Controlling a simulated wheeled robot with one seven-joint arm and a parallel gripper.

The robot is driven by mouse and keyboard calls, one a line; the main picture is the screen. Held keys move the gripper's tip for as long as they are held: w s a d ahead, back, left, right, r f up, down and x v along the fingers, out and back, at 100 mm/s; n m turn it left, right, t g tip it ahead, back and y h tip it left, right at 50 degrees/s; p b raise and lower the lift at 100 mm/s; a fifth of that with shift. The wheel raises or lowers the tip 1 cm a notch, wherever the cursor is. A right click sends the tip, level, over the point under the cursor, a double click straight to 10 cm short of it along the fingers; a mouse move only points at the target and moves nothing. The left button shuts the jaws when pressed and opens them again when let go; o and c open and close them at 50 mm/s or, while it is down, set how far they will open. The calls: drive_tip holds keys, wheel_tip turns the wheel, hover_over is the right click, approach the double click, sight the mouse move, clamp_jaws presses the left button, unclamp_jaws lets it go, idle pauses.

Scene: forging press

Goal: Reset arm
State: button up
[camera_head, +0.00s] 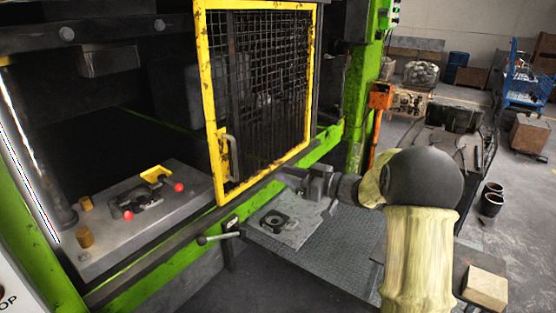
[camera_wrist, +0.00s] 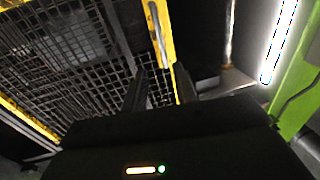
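My gripper (camera_head: 288,178) is in front of the lower right part of the yellow-framed mesh door (camera_head: 223,110) of the press. In the wrist view, the two dark fingers of my gripper (camera_wrist: 160,88) stand apart with nothing seen between them. My arm reaches in from the lower right, in a tan sleeve.
Inside the press, a grey die block (camera_head: 180,211) holds a dark part and red-knobbed pins. A lever (camera_head: 216,238) sticks out from the green frame (camera_head: 150,272). Below my gripper, a plate (camera_head: 285,228) lies on the textured table (camera_head: 335,250). A wooden block (camera_head: 486,287) sits at the lower right.

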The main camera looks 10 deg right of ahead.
drive_tip(key=s+d+f+m+h, duration=0.6)
drive_tip(key=s+f+m+h, duration=0.35)
drive_tip(key=h, duration=0.55)
drive_tip(key=s+f+m+g, duration=0.1)
drive_tip(key=s+f+g, duration=0.2)
drive_tip(key=s, duration=0.7)
drive_tip(key=s+a+f+m+g, duration=0.1)
drive_tip(key=s+f+g, duration=0.2)
drive_tip(key=s, duration=0.7)
drive_tip(key=shift+a+f+g, duration=0.25)
drive_tip(key=shift+g, duration=0.25)
